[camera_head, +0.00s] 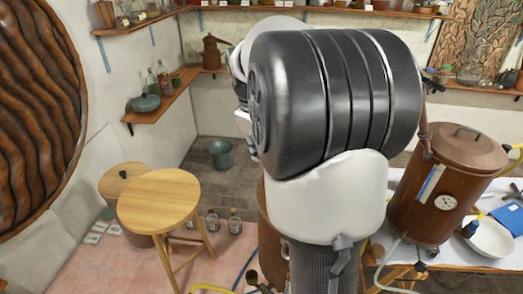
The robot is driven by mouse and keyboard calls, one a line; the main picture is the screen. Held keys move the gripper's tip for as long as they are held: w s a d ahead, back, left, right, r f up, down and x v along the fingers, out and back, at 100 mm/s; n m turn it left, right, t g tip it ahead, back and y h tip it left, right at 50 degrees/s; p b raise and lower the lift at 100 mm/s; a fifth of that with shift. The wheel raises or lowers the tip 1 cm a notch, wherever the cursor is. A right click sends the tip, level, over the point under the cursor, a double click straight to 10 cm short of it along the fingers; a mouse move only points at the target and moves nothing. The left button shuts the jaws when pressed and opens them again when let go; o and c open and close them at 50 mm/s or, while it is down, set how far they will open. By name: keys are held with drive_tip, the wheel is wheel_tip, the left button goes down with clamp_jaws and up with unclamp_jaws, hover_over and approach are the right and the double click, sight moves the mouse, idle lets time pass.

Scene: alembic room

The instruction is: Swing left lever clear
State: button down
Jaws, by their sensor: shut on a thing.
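My gripper is not visible; my own large black and white arm fills the middle of the head view and hides what lies behind it. No lever can be made out for certain. A copper boiler (432,195) with a lid and a round gauge stands at the right on a white-covered table (470,252). A thin yellow piece (210,288) shows at the bottom edge, and another yellow piece (515,160) shows at the right edge. I cannot tell whether either belongs to the left lever.
A round wooden stool (158,200) stands at the left, with several glass bottles (234,222) on the floor beside it. A green bucket (221,153) stands further back. A white bowl (490,238) is on the table. Wooden shelves (165,100) run along the walls.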

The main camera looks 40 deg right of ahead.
idle(0.4)
drive_tip(key=c, duration=1.6)
unclamp_jaws()
wheel_tip(320, 180, up, 12)
drive_tip(key=a, duration=0.2)
drive_tip(key=shift+s+a, duration=0.15)
drive_tip(key=shift+s, duration=0.1)
drive_tip(key=shift+f, duration=0.15)
drive_tip(key=s+a+f+t+b, duration=0.1)
drive_tip(key=s+a+f+b, duration=0.5)
drive_tip(key=f, duration=0.8)
drive_tip(key=s+a+f+m+t+y+b, duration=0.1)
drive_tip(key=s+a+f+b, duration=0.4)
drive_tip(key=a+f+b, duration=0.5)
drive_tip(key=s+a+f+m+t+y+b, duration=0.1)
drive_tip(key=s+a+f+b, duration=0.5)
drive_tip(key=f+b, duration=0.8)
wheel_tip(320, 180, down, 4)
drive_tip(key=shift+s+a+r+t, duration=0.1)
drive_tip(key=shift+s+a+t, duration=0.25)
drive_tip(key=shift+a+t, duration=0.45)
